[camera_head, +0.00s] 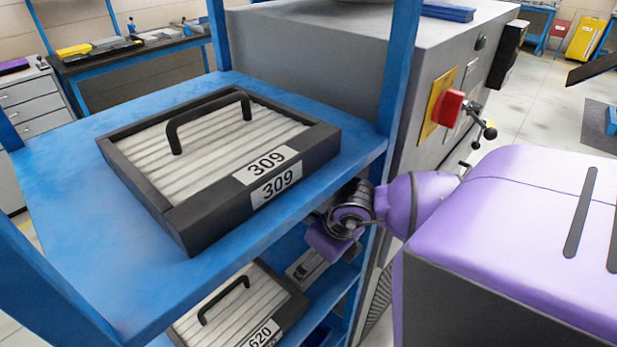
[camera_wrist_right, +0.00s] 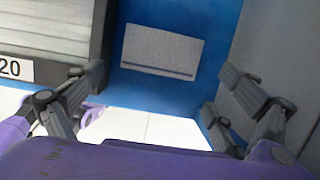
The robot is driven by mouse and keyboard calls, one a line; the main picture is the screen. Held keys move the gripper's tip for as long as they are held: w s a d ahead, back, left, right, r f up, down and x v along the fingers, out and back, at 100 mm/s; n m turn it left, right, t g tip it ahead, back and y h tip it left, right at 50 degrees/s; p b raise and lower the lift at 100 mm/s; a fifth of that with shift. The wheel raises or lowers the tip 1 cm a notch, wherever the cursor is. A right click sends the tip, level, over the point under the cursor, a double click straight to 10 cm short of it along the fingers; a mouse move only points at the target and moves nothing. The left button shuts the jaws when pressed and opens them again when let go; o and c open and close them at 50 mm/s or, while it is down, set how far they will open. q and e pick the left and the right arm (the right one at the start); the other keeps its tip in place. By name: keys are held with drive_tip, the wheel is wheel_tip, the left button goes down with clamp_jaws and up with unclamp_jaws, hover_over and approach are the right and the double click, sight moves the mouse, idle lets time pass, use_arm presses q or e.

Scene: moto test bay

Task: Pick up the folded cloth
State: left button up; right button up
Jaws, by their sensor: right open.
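The folded cloth (camera_wrist_right: 160,50) is a flat, light grey rectangle with a dark line along its near edge. In the right wrist view it lies on a blue shelf, beside a case marked with a number ending in 20. My right gripper (camera_wrist_right: 160,95) is open, with one finger on each side of the picture; the cloth lies beyond and between them, and nothing is held. In the head view my purple right wrist (camera_head: 335,238) is beside the blue rack at lower-shelf height; its fingers are hard to make out there. My left gripper is not in view.
The blue rack (camera_head: 60,215) carries a case marked 309 (camera_head: 215,150) on its upper shelf. A case marked 620 (camera_head: 240,310) sits on the shelf below. A grey cabinet (camera_head: 310,60) with a red switch (camera_head: 447,107) stands close to the rack's right side.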

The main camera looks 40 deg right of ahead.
drive_tip(key=shift+w, duration=0.45)
drive_tip(key=x, duration=0.5)
drive_tip(key=shift+a, duration=0.1)
drive_tip(key=c, duration=0.8)
